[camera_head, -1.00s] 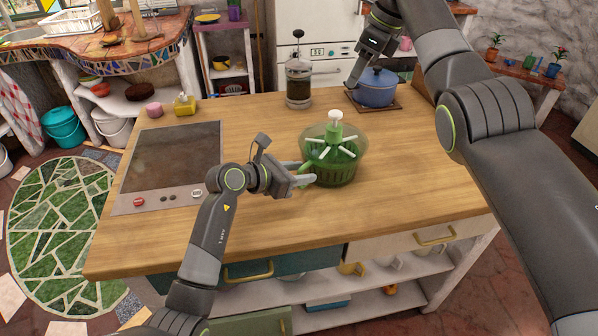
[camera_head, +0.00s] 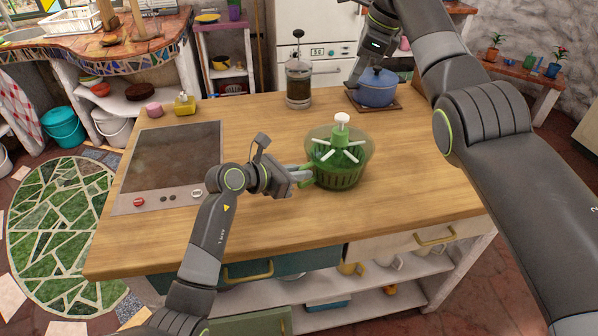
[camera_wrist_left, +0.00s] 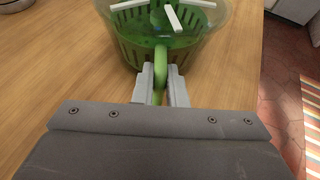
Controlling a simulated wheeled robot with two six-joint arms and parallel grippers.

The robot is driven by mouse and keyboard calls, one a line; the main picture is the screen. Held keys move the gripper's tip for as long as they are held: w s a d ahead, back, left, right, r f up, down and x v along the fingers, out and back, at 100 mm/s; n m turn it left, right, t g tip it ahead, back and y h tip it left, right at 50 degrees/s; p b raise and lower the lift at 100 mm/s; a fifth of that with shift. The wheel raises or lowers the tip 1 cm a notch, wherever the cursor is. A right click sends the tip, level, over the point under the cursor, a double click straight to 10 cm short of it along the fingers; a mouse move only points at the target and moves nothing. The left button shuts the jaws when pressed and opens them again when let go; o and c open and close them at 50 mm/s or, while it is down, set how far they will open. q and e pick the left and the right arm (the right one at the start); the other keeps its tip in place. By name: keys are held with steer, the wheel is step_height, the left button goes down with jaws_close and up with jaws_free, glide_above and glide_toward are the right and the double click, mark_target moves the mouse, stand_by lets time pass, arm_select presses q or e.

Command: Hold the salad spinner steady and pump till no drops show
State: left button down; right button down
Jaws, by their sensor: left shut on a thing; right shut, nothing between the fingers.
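The salad spinner (camera_head: 338,178) stands upright on the wooden counter, with a clear green bowl, a green basket, white radiating bars and a white knob (camera_head: 342,119) standing up on top. My left gripper (camera_head: 307,177) is shut on the spinner's green handle (camera_wrist_left: 159,68), which shows between the fingers in the left wrist view. My right gripper (camera_head: 362,66) is shut and empty, behind the spinner near the blue pot; its fingertips are hard to make out. Drops cannot be made out at this size.
A blue lidded pot (camera_head: 376,94) sits on a trivet at the back right. A French press (camera_head: 299,88) stands behind the spinner. A dark cooktop (camera_head: 172,160) is at the left. The counter (camera_head: 420,180) right and front of the spinner is clear.

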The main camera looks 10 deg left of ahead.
mark_target(342, 115)
steer(key=shift+s+a+f+n+t+h, duration=0.1)
steer(key=shift+a+f+n+t+h, duration=0.7)
steer(key=shift+n, duration=3)
steer(key=shift+s+d+f+n+t+y, duration=0.15)
steer(key=shift+f+n, duration=1.25)
steer(key=shift+n, duration=2.4)
steer(key=shift+a+f+n+t+h, duration=0.5)
steer(key=shift+f+n, duration=0.6)
steer(key=shift+n, duration=2.7)
steer(key=shift+d, duration=0.1)
steer(key=shift+f, duration=1.75)
steer(key=shift+r, duration=1.3)
